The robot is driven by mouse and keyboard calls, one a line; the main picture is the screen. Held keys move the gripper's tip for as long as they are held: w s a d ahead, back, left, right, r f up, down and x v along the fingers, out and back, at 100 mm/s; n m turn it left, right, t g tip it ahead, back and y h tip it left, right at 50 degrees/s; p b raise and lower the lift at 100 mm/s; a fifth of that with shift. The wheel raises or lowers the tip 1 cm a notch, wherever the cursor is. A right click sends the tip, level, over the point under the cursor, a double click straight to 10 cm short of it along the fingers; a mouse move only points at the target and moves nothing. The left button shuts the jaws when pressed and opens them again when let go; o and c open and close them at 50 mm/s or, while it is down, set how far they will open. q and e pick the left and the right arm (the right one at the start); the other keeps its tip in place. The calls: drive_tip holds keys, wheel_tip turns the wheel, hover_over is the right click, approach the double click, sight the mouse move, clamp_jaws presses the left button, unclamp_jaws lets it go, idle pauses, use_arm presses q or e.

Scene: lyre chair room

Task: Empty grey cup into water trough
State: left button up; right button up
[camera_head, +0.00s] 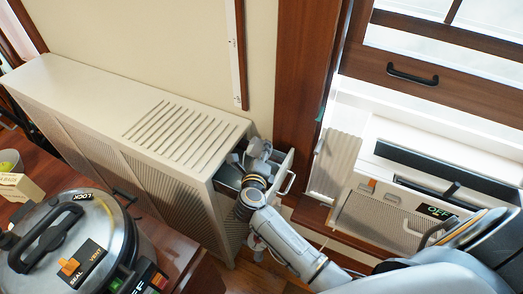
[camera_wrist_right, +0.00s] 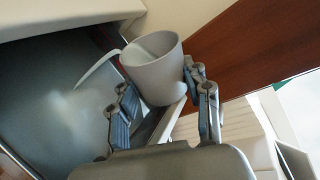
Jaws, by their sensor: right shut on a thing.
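The grey cup (camera_wrist_right: 158,78) is held between the two fingers of my right gripper (camera_wrist_right: 160,98) in the right wrist view. Its rim and part of its inside show, and its handle points left. In the head view my right gripper (camera_head: 258,160) is over the pulled-out drawer-like trough (camera_head: 288,178) at the end of the white radiator cover. The cup is hard to make out there. The trough's grey inside (camera_wrist_right: 60,115) seems to fill the left of the wrist view. Whether there is water in the cup or trough I cannot tell. My left gripper is not in view.
The slatted white radiator cover (camera_head: 110,100) runs along the wall. A pressure cooker (camera_head: 70,245) stands on a wooden table at the lower left. A dark wooden post (camera_head: 300,80) and a window with a black handle (camera_head: 412,75) are to the right.

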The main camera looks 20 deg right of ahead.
idle(0.4)
drive_tip(key=shift+a+r+n+p, duration=0.1)
drive_tip(key=shift+r+n+p, duration=0.15)
drive_tip(key=shift+n+p, duration=0.45)
drive_tip(key=shift+w+h, duration=0.1)
drive_tip(key=shift+h, duration=0.2)
drive_tip(key=shift+f, duration=0.1)
drive_tip(key=shift+p, duration=0.3)
